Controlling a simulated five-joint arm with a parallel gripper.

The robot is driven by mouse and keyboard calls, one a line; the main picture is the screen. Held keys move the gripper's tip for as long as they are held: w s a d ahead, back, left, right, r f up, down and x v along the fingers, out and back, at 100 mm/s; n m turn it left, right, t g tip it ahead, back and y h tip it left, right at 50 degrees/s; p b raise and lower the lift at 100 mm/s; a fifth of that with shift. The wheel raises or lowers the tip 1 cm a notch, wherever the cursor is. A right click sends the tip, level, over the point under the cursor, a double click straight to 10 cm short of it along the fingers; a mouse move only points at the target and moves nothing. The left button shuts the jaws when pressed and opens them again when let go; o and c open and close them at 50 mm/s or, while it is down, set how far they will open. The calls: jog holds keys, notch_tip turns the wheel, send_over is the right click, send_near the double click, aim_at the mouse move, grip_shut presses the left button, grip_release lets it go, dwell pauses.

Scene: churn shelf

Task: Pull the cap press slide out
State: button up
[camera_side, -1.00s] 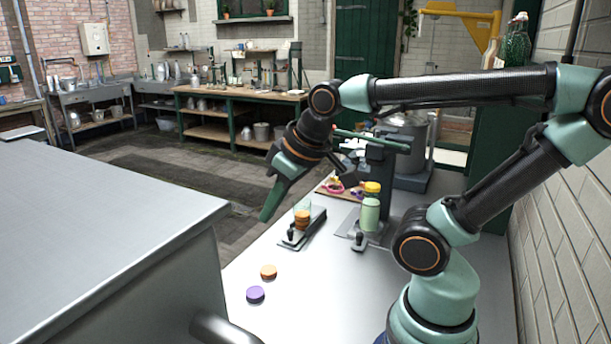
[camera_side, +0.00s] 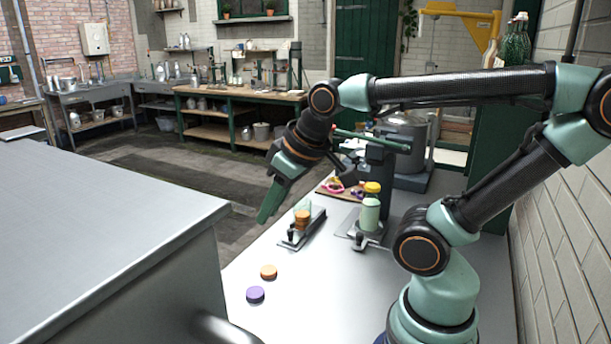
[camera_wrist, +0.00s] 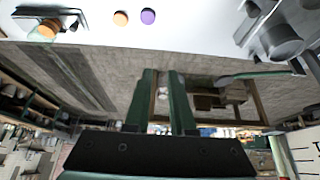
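The cap press (camera_side: 387,190) is a dark column with a green lever (camera_side: 378,142) on top. A jar (camera_side: 370,216) with a yellow cap stands upright at its foot. The press slide (camera_side: 345,228) is a grey plate under the jar, with a black knob (camera_side: 360,239) at its near end. How far the slide is out is hard to tell. My gripper (camera_side: 263,220) is in the air left of the press, beyond the cap holder, touching nothing. In the wrist view its green fingers (camera_wrist: 162,72) are parallel with a narrow empty gap. The press is not clearly seen there.
A cap holder (camera_side: 314,227) with orange caps stands left of the press and in the wrist view (camera_wrist: 62,14). Loose orange (camera_side: 268,271) and purple (camera_side: 255,294) caps lie nearer. A steel cabinet (camera_side: 110,215) fills the left. The front bench (camera_side: 320,300) is mostly clear.

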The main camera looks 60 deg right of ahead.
jog(key=o, duration=0.4)
jog(key=d, duration=0.2)
jog(key=w+d+m, duration=0.1)
jog(key=d, duration=0.1)
jog(key=d+m+g+h, duration=0.1)
jog(key=d, duration=0.1)
jog(key=shift+w+f, duration=0.25)
jog(key=shift+f, duration=0.1)
jog(key=m+g+y, duration=0.1)
jog(key=m+g, duration=0.4)
jog(key=m, duration=0.2)
send_near(360, 234)
notch_tip(360, 234, down, 9)
jog(key=shift+s+d+r, duration=0.1)
jog(key=shift+r, duration=0.05)
grip_shut()
